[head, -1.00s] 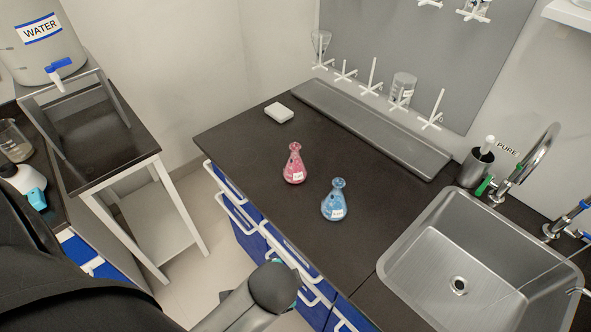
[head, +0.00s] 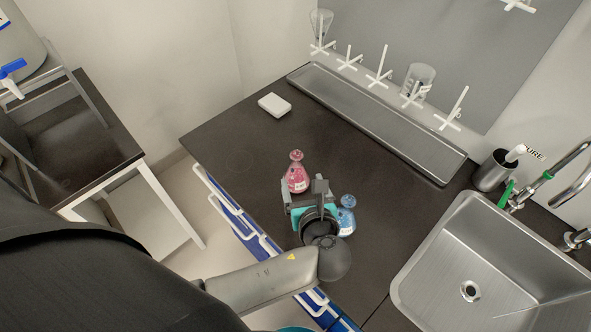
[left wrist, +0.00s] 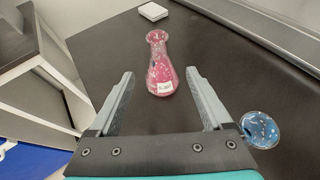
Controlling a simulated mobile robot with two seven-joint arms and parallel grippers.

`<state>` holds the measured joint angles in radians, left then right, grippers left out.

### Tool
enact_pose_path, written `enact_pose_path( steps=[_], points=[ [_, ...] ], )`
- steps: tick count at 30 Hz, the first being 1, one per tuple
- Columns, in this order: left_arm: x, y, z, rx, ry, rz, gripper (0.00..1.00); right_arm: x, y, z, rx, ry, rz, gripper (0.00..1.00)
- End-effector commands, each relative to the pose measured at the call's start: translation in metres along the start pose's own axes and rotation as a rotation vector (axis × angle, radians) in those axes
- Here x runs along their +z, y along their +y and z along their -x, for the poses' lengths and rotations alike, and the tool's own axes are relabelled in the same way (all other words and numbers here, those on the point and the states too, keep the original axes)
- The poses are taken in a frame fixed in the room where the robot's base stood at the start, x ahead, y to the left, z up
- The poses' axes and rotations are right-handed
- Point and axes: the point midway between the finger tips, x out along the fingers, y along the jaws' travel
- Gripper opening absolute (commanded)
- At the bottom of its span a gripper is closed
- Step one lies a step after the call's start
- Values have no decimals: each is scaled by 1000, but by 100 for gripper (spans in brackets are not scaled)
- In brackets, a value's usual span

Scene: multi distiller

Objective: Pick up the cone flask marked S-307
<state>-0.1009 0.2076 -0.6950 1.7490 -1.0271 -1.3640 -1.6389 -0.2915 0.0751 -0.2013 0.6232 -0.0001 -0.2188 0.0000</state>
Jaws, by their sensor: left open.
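A cone flask with pink contents (head: 297,173) stands upright on the dark bench. In the left wrist view the pink flask (left wrist: 161,66) has a small white label too blurred to read. A cone flask with blue contents (head: 346,215) stands to its right, partly hidden by my gripper; its top also shows in the left wrist view (left wrist: 259,130). My left gripper (head: 304,187) is open over the bench's front part. In the left wrist view, the pink flask stands ahead, in line with the gap between the fingers (left wrist: 166,90). My right gripper is not seen.
The dark bench top (head: 240,135) is mostly clear. A white block (head: 274,104) lies at the back left. A grey trough (head: 375,120) runs along the back under a drying rack. A steel sink (head: 450,250) is at right, and a side table (head: 110,140) at left.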

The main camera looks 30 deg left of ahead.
Motion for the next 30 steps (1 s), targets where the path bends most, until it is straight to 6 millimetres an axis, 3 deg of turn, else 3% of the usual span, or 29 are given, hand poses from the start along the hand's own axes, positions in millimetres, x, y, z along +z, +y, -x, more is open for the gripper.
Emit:
enact_pose_path(
  steps=[3, 9, 16, 24, 30],
  points=[
    [-1, 1, -29, 3, -3, 1, 83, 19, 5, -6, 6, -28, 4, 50],
    [-1, 0, -60, 2, 0, 3, 83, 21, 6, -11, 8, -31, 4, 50],
    [-1, 1, -76, 2, 1, 4, 83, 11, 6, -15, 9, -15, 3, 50],
    [-3, 2, -114, 3, 1, 4, 83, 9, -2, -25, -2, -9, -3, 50],
    [-2, 1, -120, 1, 4, 5, 83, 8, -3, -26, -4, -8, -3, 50]
  ],
)
